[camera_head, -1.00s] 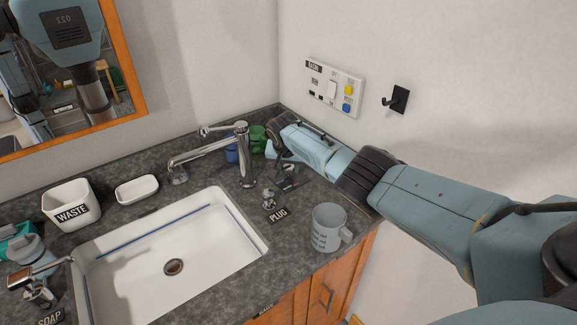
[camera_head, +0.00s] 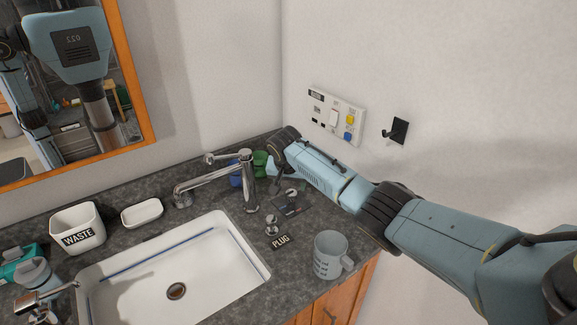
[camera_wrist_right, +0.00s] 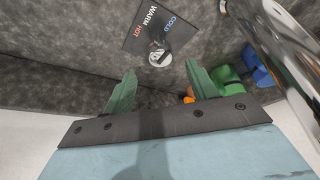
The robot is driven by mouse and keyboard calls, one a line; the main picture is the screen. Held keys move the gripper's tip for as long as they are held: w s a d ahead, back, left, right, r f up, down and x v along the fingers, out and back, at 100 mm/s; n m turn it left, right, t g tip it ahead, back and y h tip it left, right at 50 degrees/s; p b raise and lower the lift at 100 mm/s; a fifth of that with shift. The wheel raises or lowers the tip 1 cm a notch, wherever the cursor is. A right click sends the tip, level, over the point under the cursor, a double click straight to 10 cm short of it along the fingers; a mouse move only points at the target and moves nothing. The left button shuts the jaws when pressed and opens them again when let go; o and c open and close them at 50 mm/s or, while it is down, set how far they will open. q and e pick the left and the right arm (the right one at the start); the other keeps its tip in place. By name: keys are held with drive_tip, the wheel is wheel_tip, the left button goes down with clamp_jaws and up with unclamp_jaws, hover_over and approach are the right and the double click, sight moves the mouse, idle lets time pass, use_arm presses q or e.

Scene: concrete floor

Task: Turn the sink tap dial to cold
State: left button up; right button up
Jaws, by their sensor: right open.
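The tap dial (camera_head: 291,193) is a small round metal knob on a dark plate (camera_head: 288,207) on the counter, right of the chrome tap (camera_head: 248,180). In the right wrist view the plate reads COLD, WARM and HOT beside the dial (camera_wrist_right: 160,56); which word the dial points at is unclear. My right gripper (camera_head: 276,174) is just behind the dial in the head view. In the right wrist view its two green fingers (camera_wrist_right: 160,72) are open and empty, with the dial beyond and between their tips, seemingly apart from them. My left gripper is not in view.
A grey mug (camera_head: 328,251) stands on the counter's front right corner. The plug (camera_head: 272,226) with its label lies between mug and tap. The white sink (camera_head: 205,262) is to the left. A wall panel (camera_head: 337,117) is above.

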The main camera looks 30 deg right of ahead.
drive_tip(key=v, duration=0.7)
drive_tip(key=shift+r+p, duration=0.25)
drive_tip(key=shift+p, duration=0.05)
drive_tip(key=shift+a, duration=0.1)
